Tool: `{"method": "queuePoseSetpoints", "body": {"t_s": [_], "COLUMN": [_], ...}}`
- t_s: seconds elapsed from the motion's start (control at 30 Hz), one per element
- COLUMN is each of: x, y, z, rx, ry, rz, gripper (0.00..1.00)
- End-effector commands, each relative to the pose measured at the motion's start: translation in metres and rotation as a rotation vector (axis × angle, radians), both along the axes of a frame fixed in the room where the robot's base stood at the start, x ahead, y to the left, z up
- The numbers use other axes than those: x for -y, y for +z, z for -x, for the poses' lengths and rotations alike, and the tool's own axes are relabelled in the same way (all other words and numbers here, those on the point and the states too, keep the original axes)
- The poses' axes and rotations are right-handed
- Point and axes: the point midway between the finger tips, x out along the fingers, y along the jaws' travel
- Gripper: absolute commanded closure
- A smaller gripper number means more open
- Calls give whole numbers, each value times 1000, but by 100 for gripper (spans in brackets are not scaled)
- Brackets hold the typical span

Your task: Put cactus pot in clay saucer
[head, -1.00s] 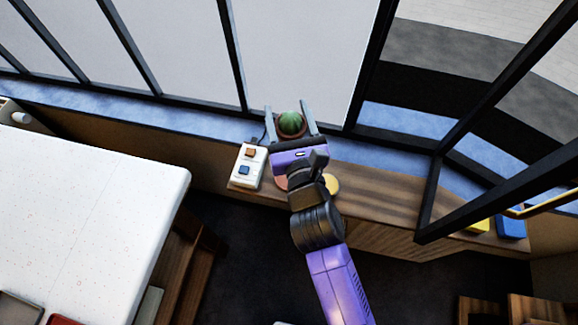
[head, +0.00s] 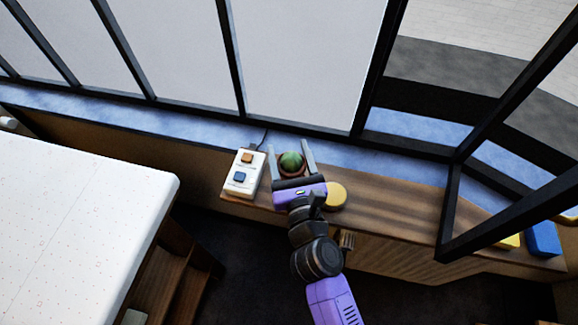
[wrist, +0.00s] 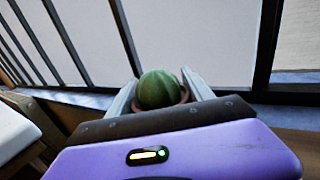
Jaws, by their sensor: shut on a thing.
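The cactus pot, a round green cactus in a reddish-brown pot (head: 291,163), is between the two grey fingers of my gripper (head: 290,147) at the back of the wooden counter. My gripper is shut on the pot, which looks upright. In the wrist view the green cactus (wrist: 159,90) rises between the fingers, with the pot rim partly showing behind my purple gripper body. I cannot make out the clay saucer now; my gripper and the pot may cover it. The pot's underside is hidden, so I cannot tell what it touches.
A white box with an orange and a blue button (head: 243,173) stands close left of my gripper. Black-framed windows run behind; a white table (head: 80,220) is at left.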

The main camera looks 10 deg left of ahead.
Motion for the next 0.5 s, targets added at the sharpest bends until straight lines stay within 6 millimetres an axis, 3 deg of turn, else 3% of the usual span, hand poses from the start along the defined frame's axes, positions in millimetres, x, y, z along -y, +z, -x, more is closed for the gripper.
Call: {"method": "queuePoseSetpoints", "body": {"t_s": [0.4,0.5], "x": [0,0], "y": [-42,-43], "z": [0,0], "rx": [0,1], "ry": [0,0], "rz": [-1,0], "gripper": [88,88]}}
